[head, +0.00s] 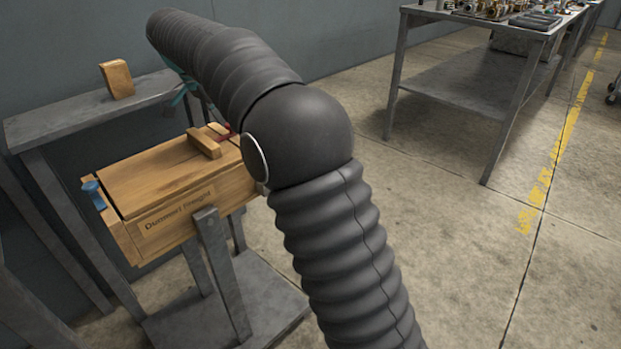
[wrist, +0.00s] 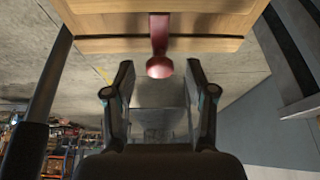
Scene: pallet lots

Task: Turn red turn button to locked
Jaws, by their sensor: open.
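The red turn button (wrist: 160,62) shows in the wrist view on the side of the wooden box (wrist: 110,22), its bar lying across the seam between lid and body and its round knob towards me. My gripper (wrist: 157,80) is open, its two fingers on either side of the knob and a little apart from it. In the head view the wooden box (head: 165,197) sits on a metal stand, and only a bit of the red turn button (head: 226,132) shows behind my arm. My gripper is mostly hidden there by my arm.
A blue turn button (head: 93,194) is on the box's left end, and a wooden handle (head: 204,142) is on its lid. A grey bench (head: 75,112) with a wooden block (head: 117,79) stands behind. A metal worktable (head: 480,30) stands at the right; the floor between is clear.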

